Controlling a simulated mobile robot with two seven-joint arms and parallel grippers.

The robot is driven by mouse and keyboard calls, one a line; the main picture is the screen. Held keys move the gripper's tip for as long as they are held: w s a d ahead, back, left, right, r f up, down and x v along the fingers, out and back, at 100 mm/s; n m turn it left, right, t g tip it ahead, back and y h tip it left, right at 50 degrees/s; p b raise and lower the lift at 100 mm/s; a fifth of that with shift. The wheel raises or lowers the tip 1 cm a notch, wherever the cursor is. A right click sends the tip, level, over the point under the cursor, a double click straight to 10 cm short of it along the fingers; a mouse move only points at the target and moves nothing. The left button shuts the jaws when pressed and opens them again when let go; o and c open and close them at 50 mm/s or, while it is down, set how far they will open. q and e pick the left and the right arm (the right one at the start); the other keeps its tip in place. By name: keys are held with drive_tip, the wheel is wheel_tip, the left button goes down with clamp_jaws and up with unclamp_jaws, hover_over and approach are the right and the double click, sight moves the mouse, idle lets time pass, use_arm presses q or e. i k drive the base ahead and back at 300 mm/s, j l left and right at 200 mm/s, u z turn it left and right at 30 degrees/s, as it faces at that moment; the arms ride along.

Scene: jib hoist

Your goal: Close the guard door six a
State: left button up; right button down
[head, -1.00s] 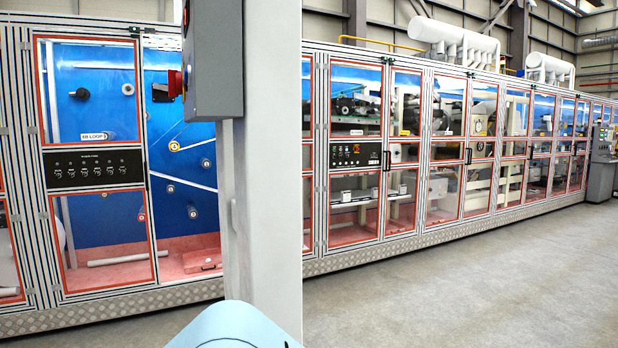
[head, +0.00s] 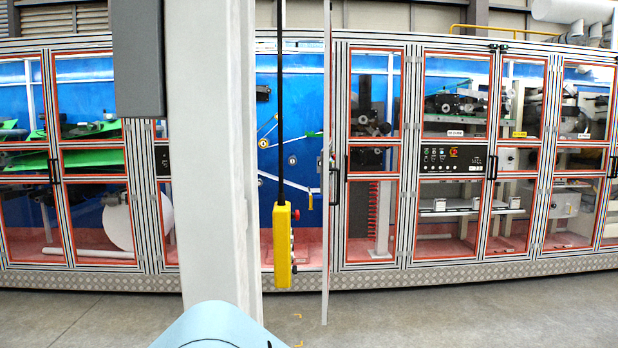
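One guard door (head: 327,230) of the long machine enclosure stands open and points out toward me. I see it almost edge-on, as a thin upright strip with a dark handle. No number on it can be read, so I cannot confirm that it is six a. The open bay (head: 300,120) to its left shows a blue back panel with rollers and a pink floor. A grey column hides the bay's left part. Neither of my grippers is in view.
The grey column (head: 212,150) with a grey box (head: 138,60) stands close in front of me. A yellow pendant control (head: 282,245) hangs on a black cable before the open bay. Neighbouring doors (head: 375,120) look shut. The grey floor (head: 450,315) at right is clear.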

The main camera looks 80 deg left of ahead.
sight(326, 152)
drive_tip(key=i+j+u, duration=0.1)
drive_tip(key=i+u, duration=0.35)
drive_tip(key=i+l+u, duration=0.15)
drive_tip(key=i+u, duration=0.3)
drive_tip(key=i, duration=0.15)
drive_tip(key=i+j+u, duration=0.1)
drive_tip(key=i+u, duration=0.4)
drive_tip(key=i+l+u, duration=0.1)
drive_tip(key=i+u, duration=0.35)
drive_tip(key=i+j+u, duration=0.35)
drive_tip(key=i+u, duration=0.4)
drive_tip(key=i, duration=0.2)
drive_tip(key=i+j, duration=0.2)
drive_tip(key=j, duration=0.2)
drive_tip(key=i+j+u, duration=0.1)
drive_tip(key=i+j, duration=0.15)
drive_tip(key=j, duration=0.15)
drive_tip(key=i+l+u, duration=0.1)
drive_tip(key=l, duration=0.3)
drive_tip(key=i+l+u, duration=0.1)
drive_tip(key=l, duration=0.3)
drive_tip(key=i+l, duration=0.25)
drive_tip(key=l, duration=0.2)
drive_tip(key=i+l+u, duration=0.15)
drive_tip(key=l, duration=0.25)
drive_tip(key=i+l+u, duration=0.1)
drive_tip(key=l, duration=0.3)
drive_tip(key=i+l+u, duration=0.1)
drive_tip(key=l, duration=0.35)
